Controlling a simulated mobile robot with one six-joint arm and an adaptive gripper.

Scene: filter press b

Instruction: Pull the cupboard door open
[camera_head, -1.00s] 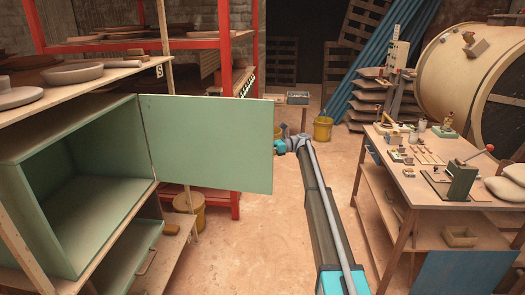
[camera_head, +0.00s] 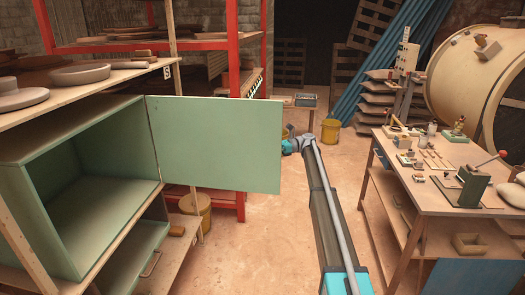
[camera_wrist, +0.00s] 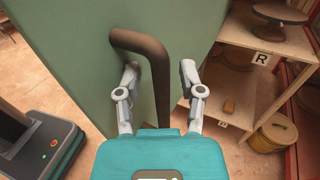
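The green cupboard (camera_head: 18,205) stands at the left with its inside showing. Its green door (camera_head: 215,145) is swung wide open, its free edge pointing right. The dark brown bar handle (camera_wrist: 160,85) is on the door's face in the wrist view; the head view does not show it. My gripper (camera_wrist: 159,73) is open, with one finger on each side of the handle and visible gaps to it. In the head view my gripper's wrist end is beside the door's free edge, and the fingers are hidden behind the door.
A workbench (camera_head: 405,190) with tools stands at the right. A red shelf rack (camera_head: 160,43) is behind the door. A yellow bucket (camera_head: 330,132) stands farther back. The floor between cupboard and workbench is clear.

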